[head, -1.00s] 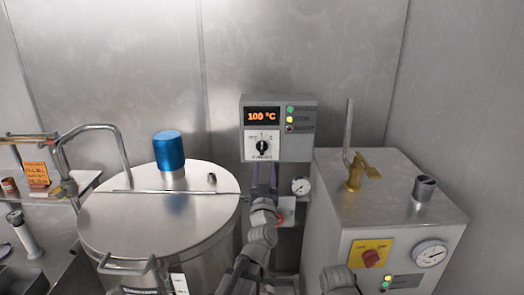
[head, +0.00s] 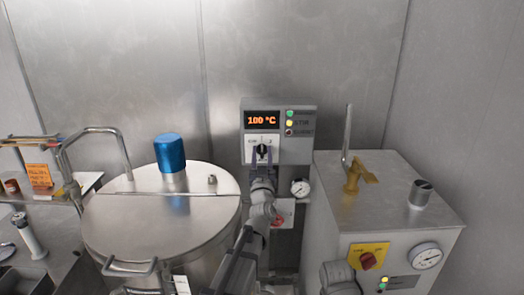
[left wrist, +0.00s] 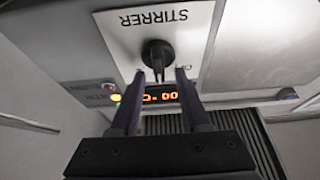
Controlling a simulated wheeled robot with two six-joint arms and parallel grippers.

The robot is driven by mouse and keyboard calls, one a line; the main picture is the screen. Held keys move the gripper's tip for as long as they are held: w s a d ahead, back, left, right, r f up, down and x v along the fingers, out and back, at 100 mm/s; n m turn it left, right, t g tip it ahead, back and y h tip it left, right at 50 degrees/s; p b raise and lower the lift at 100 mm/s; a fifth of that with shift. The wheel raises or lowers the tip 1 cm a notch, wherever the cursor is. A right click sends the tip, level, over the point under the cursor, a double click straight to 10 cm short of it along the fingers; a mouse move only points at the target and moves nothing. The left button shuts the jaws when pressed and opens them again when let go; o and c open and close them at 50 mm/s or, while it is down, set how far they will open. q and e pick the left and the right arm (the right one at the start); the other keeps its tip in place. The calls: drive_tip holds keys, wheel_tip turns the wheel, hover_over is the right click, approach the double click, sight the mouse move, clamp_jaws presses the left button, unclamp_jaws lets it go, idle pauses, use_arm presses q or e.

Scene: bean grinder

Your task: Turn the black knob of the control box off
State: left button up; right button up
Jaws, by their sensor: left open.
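The grey control box (head: 300,150) is on the back wall, with an orange display reading 100 °C. Its black knob (head: 262,149) sits on a white plate below the display. In the left wrist view the knob (left wrist: 157,54) appears upside down beside the word STIRRER. My left gripper (head: 262,158) is open in front of the plate. Its two fingertips (left wrist: 160,74) lie either side of the knob's pointer end, with gaps visible; I cannot tell whether either touches. My right gripper is out of sight; only a grey part of that arm shows at the bottom.
A large steel vessel (head: 150,225) with a blue cap (head: 169,153) stands to the left. A small gauge (head: 300,188) is below the box.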

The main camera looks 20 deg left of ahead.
use_arm(q)
drive_tip(key=shift+c, duration=0.3)
clamp_jaws()
idle(0.3)
